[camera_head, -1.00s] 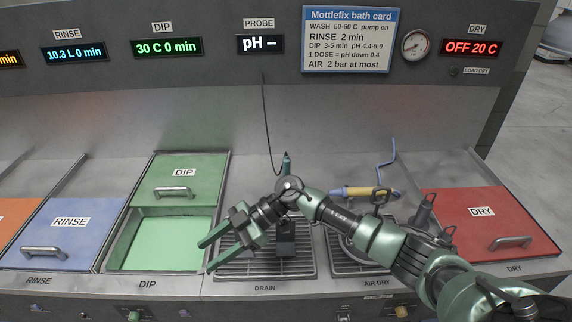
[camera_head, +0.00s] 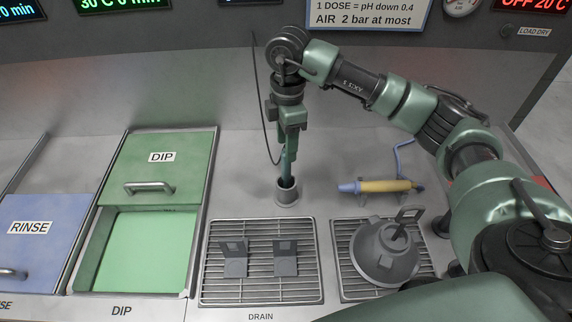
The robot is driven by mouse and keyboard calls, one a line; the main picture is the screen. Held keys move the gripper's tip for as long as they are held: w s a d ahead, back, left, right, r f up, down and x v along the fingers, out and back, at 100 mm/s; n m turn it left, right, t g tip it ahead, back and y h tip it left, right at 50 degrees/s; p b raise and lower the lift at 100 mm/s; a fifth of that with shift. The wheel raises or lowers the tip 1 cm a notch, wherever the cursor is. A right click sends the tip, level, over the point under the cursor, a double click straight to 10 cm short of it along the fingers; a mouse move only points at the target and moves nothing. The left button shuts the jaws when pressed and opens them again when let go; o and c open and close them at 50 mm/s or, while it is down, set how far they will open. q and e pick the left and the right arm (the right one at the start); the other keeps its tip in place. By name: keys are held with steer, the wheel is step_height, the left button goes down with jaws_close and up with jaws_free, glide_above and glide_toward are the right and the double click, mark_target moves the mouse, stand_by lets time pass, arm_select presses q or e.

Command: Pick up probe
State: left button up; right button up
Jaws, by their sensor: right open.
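My left gripper is not in view.
The drain rack (camera_head: 218,290) holds two small grey brackets. To its right are a grey funnel-like part (camera_head: 385,252) on another rack and a yellow-and-blue air tool (camera_head: 385,186). The open green dip bath (camera_head: 130,250) and blue rinse lid (camera_head: 40,235) lie left.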

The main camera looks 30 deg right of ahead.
mark_target(286, 165)
steer(key=shift+w+d+f, duration=0.1)
steer(key=shift+d+f, duration=0.15)
steer(key=shift+f, duration=0.1)
steer(key=shift+f+b, duration=0.15)
steer(key=shift+b, duration=0.4)
steer(key=shift+f, duration=0.25)
steer(key=shift+f+p, duration=0.5)
steer(key=shift+f, duration=0.45)
steer(key=f+p, duration=0.2)
steer(key=f, duration=0.2)
steer(key=shift+a+f+p, duration=0.2)
steer(key=shift+p, duration=0.1)
steer(key=shift+w+f, duration=0.15)
steer(key=shift+f, duration=0.4)
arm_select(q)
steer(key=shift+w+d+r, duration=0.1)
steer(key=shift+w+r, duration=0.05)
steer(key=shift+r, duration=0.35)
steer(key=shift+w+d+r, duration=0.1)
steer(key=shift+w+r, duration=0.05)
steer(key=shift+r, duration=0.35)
arm_select(e)
jaws_close()
